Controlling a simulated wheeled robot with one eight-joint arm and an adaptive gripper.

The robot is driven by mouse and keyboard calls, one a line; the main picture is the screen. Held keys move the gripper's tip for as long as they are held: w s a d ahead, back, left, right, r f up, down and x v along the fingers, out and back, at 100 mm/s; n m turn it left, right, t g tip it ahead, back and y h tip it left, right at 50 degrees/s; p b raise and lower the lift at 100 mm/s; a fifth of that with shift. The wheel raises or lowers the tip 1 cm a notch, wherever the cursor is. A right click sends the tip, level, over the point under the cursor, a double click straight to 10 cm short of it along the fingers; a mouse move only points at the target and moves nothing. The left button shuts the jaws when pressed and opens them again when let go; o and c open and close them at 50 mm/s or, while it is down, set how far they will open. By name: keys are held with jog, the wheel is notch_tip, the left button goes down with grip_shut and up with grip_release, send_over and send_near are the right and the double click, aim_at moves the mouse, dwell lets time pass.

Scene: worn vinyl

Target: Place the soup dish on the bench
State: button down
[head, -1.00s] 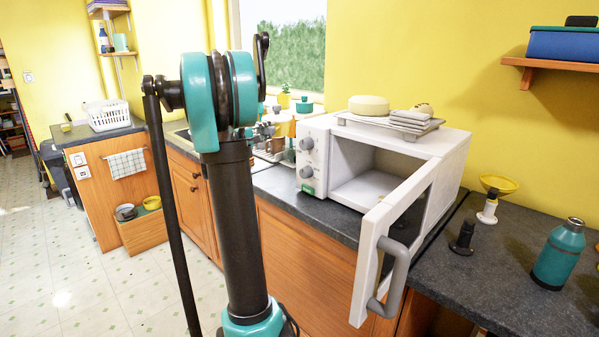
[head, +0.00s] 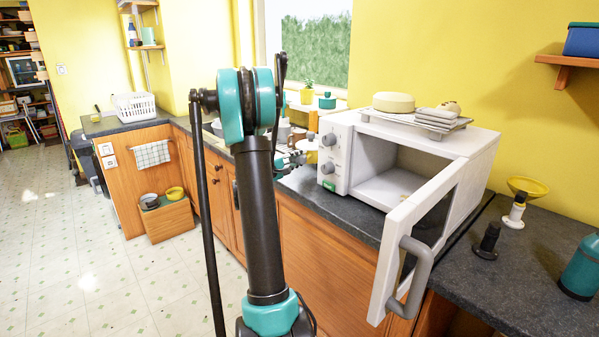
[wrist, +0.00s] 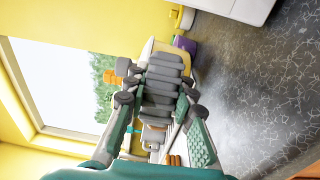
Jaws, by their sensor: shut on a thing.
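In the head view my gripper (head: 292,161) is small and partly behind my arm, left of the microwave. A pale yellow shape beside its tips is too small there to make out fully. The dark worktop, likely the bench (head: 522,262), runs under the microwave and on to the right.
A white microwave (head: 342,160) stands with its door (head: 391,265) swung open over the worktop's front edge. A black stand (head: 487,241), a yellow-topped funnel (head: 515,211) and a teal bottle (head: 582,268) stand right of it. A white basket (head: 135,106) is far left.

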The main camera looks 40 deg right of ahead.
jog(key=shift+f, duration=2.7)
jog(key=c, duration=1.3)
grip_release()
jog(key=shift+f, duration=0.1)
jog(key=s+a, duration=0.2)
jog(key=a, duration=1)
jog(key=s+a+f+y, duration=0.4)
jog(key=s+a+y, duration=0.2)
jog(key=a, duration=0.4)
jog(key=s+a+f+m+t+y, duration=0.1)
jog(key=s+a+f+y, duration=0.3)
jog(key=s+a, duration=0.5)
jog(key=s+a+f+y, duration=0.4)
jog(key=s+a+y, duration=0.4)
jog(key=a, duration=0.5)
jog(key=shift+s+a+f+m+t, duration=0.2)
jog(key=shift+a+f+m+t, duration=0.05)
jog(key=shift+f+m+t, duration=0.1)
